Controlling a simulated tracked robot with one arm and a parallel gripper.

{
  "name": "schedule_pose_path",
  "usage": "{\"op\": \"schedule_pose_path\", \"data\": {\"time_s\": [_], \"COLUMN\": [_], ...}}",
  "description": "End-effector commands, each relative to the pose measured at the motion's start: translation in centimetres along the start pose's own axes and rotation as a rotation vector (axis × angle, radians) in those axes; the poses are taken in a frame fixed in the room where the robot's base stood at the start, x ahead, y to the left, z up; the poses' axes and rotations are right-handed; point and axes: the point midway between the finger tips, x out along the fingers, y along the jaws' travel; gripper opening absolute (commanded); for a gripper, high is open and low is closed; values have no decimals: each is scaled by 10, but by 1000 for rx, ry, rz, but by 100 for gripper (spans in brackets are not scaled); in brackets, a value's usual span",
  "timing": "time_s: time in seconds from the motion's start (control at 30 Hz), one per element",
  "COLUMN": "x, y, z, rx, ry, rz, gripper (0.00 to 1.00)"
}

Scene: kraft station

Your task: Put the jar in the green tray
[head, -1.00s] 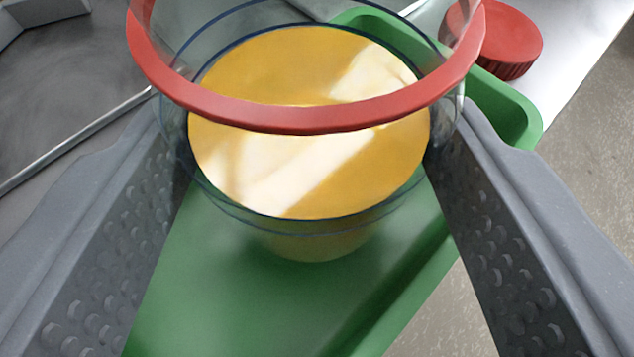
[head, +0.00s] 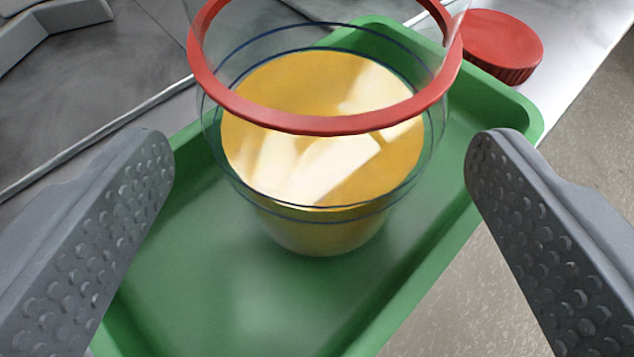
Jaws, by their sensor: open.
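The jar (head: 325,235) is clear, with a red rim ring and a yellow-orange filling. It stands upright inside the green tray (head: 165,290), towards its far part. My gripper (head: 320,150) is open, with one grey studded finger on each side of the jar. Gaps show between both fingers and the jar, so neither touches it. The top of the jar's red ring is cut off by the upper picture edge.
A red ribbed lid (head: 502,45) lies on the light metal counter just beyond the tray's far right corner. A grey metal surface with a raised edge (head: 95,135) is at the left. Speckled floor shows at the right, past the counter edge.

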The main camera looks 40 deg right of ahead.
Motion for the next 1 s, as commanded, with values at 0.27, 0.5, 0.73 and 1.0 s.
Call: {"op": "schedule_pose_path", "data": {"time_s": [0.27,0.5,0.73,1.0], "x": [-52,-90,-105,-106], "y": [-1,0,0,-1], "z": [-2,-1,0,-1], "rx": [-1,-1,0,2], "ry": [-1,0,0,-1], "rz": [-3,-1,0,-3], "gripper": [79,79,79,79]}}
